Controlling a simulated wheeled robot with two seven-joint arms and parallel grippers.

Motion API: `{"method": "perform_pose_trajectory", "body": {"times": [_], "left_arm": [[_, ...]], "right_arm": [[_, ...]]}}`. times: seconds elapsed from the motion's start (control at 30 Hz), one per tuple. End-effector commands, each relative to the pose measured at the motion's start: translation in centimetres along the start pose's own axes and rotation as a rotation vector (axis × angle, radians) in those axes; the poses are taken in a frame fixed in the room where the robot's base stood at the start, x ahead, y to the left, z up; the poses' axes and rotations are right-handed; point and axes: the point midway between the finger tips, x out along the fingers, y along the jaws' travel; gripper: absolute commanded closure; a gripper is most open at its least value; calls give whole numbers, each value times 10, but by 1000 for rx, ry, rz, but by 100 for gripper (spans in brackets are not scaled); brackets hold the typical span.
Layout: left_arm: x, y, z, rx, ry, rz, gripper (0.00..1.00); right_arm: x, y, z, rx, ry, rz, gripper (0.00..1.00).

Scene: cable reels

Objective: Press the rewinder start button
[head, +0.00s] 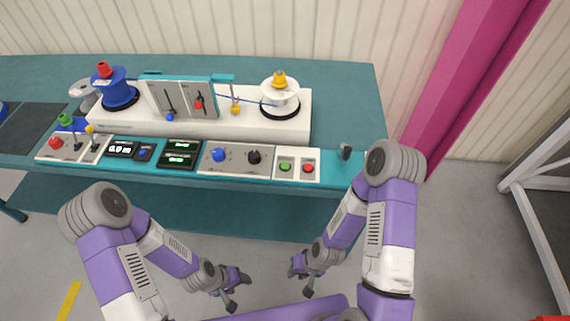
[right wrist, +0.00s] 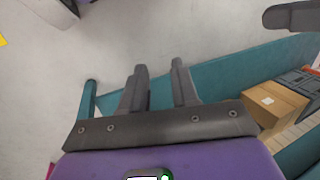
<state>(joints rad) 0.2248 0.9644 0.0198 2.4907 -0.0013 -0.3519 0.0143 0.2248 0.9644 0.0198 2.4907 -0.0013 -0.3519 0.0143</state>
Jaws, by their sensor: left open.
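The rewinder's control panel runs along the front edge of the teal table. A green button (head: 285,166) and a red button (head: 308,168) sit side by side on a small white plate at its right end. Their labels are too small to read. My left gripper (head: 238,293) is open and empty, low in front of the table. My right gripper (head: 300,281) is also low in front of the table, well away from the buttons. In the right wrist view its two fingers (right wrist: 160,85) stand apart with nothing between them.
The white rewinder (head: 200,127) carries a blue reel (head: 117,92) and a white reel (head: 281,100). Blue and black knobs (head: 219,155) are left of the buttons. A small dark part (head: 346,151) stands to their right. A cardboard box (right wrist: 274,103) shows in the right wrist view.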

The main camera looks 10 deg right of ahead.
Motion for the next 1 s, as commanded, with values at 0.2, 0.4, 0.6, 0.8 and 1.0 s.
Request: {"method": "perform_pose_trajectory", "body": {"times": [0.2,0.4,0.6,0.8,1.0], "left_arm": [[0,0,0,0,0,0,42],[0,0,0,0,0,0,42],[0,0,0,0,0,0,42],[0,0,0,0,0,0,42],[0,0,0,0,0,0,42]], "right_arm": [[0,0,0,0,0,0,100],[0,0,0,0,0,0,100],[0,0,0,0,0,0,100],[0,0,0,0,0,0,100],[0,0,0,0,0,0,100]]}}
